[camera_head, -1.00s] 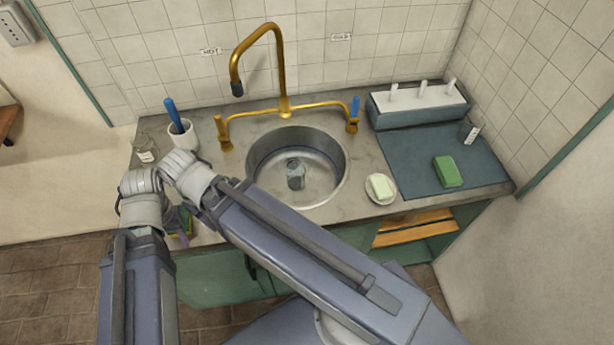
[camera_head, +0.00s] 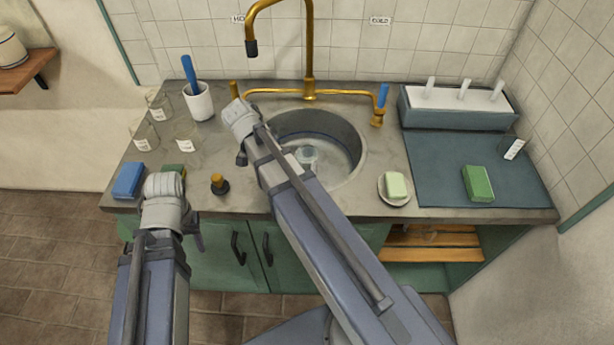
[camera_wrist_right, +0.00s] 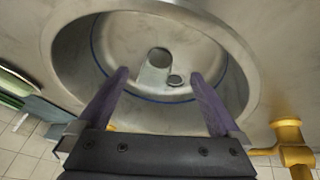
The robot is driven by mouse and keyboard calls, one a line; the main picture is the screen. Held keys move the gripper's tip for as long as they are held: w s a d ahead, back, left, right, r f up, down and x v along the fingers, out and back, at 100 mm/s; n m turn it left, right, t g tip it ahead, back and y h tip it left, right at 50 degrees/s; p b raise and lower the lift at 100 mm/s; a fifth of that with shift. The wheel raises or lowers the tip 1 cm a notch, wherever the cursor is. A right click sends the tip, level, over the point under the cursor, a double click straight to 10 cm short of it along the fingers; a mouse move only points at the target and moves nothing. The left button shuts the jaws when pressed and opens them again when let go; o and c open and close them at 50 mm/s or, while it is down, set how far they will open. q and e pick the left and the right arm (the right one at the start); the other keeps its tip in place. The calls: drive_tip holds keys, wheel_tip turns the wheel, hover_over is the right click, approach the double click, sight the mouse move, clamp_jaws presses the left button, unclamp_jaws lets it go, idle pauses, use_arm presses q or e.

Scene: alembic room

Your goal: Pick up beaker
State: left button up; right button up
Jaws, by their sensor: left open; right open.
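A clear glass beaker (camera_head: 307,156) stands in the round metal sink (camera_head: 352,140), near the drain. In the right wrist view the beaker (camera_wrist_right: 154,70) shows between my right gripper's purple fingers (camera_wrist_right: 158,78), which are spread apart with nothing held. The gap in depth between them is hard to judge. In the head view my right wrist is over the sink's left rim, and its fingers are mostly hidden. My left gripper (camera_head: 197,238) hangs at the counter's front edge, mostly hidden behind its wrist; it is open. Several other labelled beakers, including one (camera_head: 186,136), stand on the counter's left.
A brass faucet (camera_head: 310,60) rises behind the sink. A white cup (camera_head: 198,102), blue sponge (camera_head: 128,181) and brown-topped bottle (camera_head: 219,185) are left of it. A soap dish (camera_head: 394,200), dark mat (camera_head: 435,165), green sponge (camera_head: 478,183) and rack (camera_head: 455,115) are right.

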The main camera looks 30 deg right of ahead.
sight(307, 157)
drive_tip(key=d+f+m+b, duration=0.1)
drive_tip(key=d+f+b, duration=0.2)
drive_tip(key=w+d+f+m+b, duration=0.1)
drive_tip(key=d+f+m+b, duration=0.1)
drive_tip(key=d+f+b, duration=0.1)
drive_tip(key=w+d+f+m+h+b, duration=0.1)
drive_tip(key=d+f+b, duration=0.2)
drive_tip(key=d, duration=0.1)
drive_tip(key=shift+w+d+f+m, duration=0.25)
drive_tip(key=shift+d+f+m, duration=0.1)
drive_tip(key=shift+m, duration=0.05)
use_arm(q)
wheel_tip(307, 157, down, 10)
drive_tip(key=shift+f, duration=0.25)
use_arm(e)
drive_tip(key=shift+r, duration=0.1)
drive_tip(key=shift+c, duration=0.2)
drive_tip(key=c, duration=1.5)
use_arm(q)
drive_tip(key=shift+r+p, duration=0.3)
drive_tip(key=shift+r, duration=0.05)
use_arm(e)
drive_tip(key=shift+r, duration=0.35)
use_arm(q)
wheel_tip(307, 157, up, 9)
drive_tip(key=p, duration=0.9)
use_arm(e)
wheel_tip(307, 157, up, 9)
drive_tip(key=shift+r, duration=0.1)
